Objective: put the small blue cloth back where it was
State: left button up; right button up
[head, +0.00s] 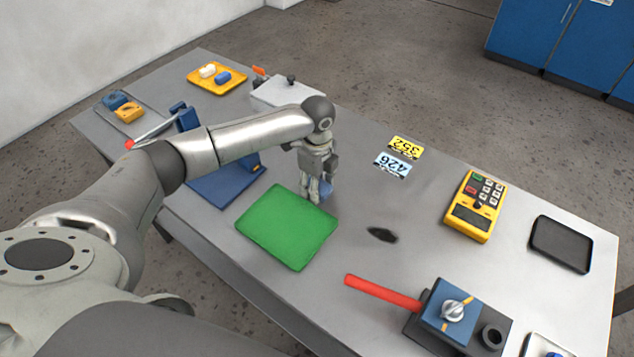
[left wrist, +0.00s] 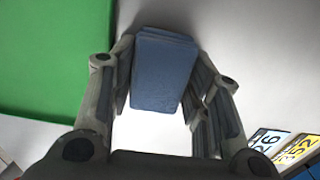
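The small blue cloth (left wrist: 162,70) is a folded blue block between the fingers of my left gripper (left wrist: 160,85) in the left wrist view. The fingers appear to press on both its sides. In the head view my left gripper (head: 319,194) points down beside the right edge of the green mat (head: 287,227), with the blue cloth (head: 326,188) partly showing at its fingertips. Whether the cloth touches the table is hard to tell. My right gripper is not in view.
A dark patch (head: 382,235) lies on the table (head: 330,262) right of the mat. A yellow tray (head: 232,88) holds white and blue pieces.

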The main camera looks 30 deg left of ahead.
pick_arm(q)
jog(key=shift+o, duration=0.7)
jog(key=shift+r, duration=0.5)
notch_tip(320, 180, up, 11)
jog(key=b, duration=0.2)
jog(key=shift+r, duration=0.2)
